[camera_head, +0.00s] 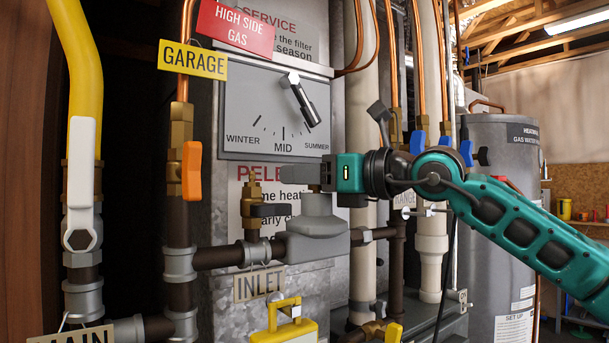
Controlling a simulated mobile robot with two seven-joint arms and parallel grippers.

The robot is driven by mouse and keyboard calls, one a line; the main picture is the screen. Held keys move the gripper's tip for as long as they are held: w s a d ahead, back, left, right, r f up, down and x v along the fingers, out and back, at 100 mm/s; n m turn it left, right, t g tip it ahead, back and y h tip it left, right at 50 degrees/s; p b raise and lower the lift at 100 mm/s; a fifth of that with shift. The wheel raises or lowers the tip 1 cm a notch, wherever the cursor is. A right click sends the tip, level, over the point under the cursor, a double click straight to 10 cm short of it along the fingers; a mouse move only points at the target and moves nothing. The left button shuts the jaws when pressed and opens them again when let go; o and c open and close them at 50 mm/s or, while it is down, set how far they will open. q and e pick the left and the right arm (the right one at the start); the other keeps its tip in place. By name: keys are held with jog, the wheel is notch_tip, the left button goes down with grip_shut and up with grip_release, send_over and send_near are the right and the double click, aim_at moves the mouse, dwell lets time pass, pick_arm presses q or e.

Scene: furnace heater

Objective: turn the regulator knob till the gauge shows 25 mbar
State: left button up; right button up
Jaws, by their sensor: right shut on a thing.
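The grey regulator (317,236) sits on the dark pipe in the middle of the view, right of the INLET tag. My right gripper (300,174) comes in from the right, just above the regulator's upright neck. It is shut on the regulator knob, which its fingers mostly hide. I cannot make out the knob's turn. No gauge face or mbar reading can be made out. A yellow device (285,325) shows at the bottom edge, and I cannot tell whether it carries a gauge. My left gripper is not in view.
A season dial (275,115) is behind and above. Pipes and a grey water heater (500,230) stand to the right.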

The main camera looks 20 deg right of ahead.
jog(key=m+t+h+b, duration=0.1)
jog(key=h+b, duration=0.1)
jog(key=b, duration=0.2)
jog(key=m+t+h+b, duration=0.2)
jog(key=b, duration=0.2)
jog(key=shift+w+d+f+m+h, duration=0.15)
jog(key=shift+f+m+h, duration=0.15)
jog(key=shift+f, duration=0.1)
jog(key=m+h+b, duration=0.1)
jog(key=h+b, duration=0.1)
jog(key=m+t+h+b, duration=0.1)
jog(key=shift+d+r+m+h, duration=0.2)
jog(key=shift+d+m+h, duration=0.05)
jog(key=shift+m+h, duration=0.05)
pick_arm(q)
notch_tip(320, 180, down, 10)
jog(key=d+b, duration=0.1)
jog(key=b, duration=0.1)
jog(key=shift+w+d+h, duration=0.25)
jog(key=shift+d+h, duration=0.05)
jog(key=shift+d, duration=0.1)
pick_arm(e)
jog(key=shift+w+d+r+m+t+h, duration=0.1)
jog(key=shift+d+m+t+h, duration=0.1)
jog(key=shift+m+h, duration=0.8)
jog(key=shift+d+r+m+t+h, duration=0.15)
jog(key=shift+m+h, duration=0.35)
jog(key=shift+h, duration=1)
jog(key=shift+d+h, duration=0.1)
jog(key=shift+h, duration=0.2)
